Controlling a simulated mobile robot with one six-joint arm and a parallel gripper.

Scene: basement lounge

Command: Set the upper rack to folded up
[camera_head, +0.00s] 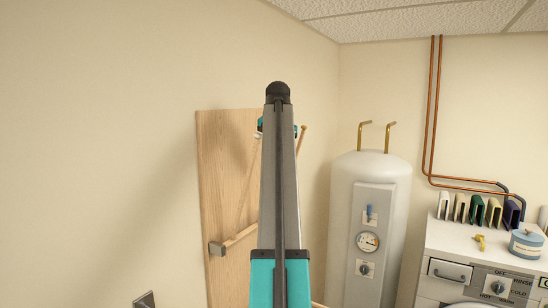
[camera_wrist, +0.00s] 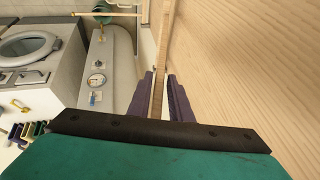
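A pale wooden board (camera_head: 225,150) stands against the wall, with wooden rack bars on it. A slanted bar (camera_head: 248,180) of what looks like the upper rack leans out from the board, and another bar end (camera_head: 302,135) shows right of my arm. My arm hides much of the rack and most of my gripper (camera_head: 277,128). In the wrist view a thin wooden rack bar (camera_wrist: 164,45) runs between the two purple fingers of my gripper (camera_wrist: 161,78). The fingers stand apart, with a narrow gap on the bar's right. The board (camera_wrist: 245,50) fills the right side.
A white water tank (camera_head: 343,190) stands close on the right, then a washing machine (camera_head: 470,265) with several items on top. Bare wall lies to the left.

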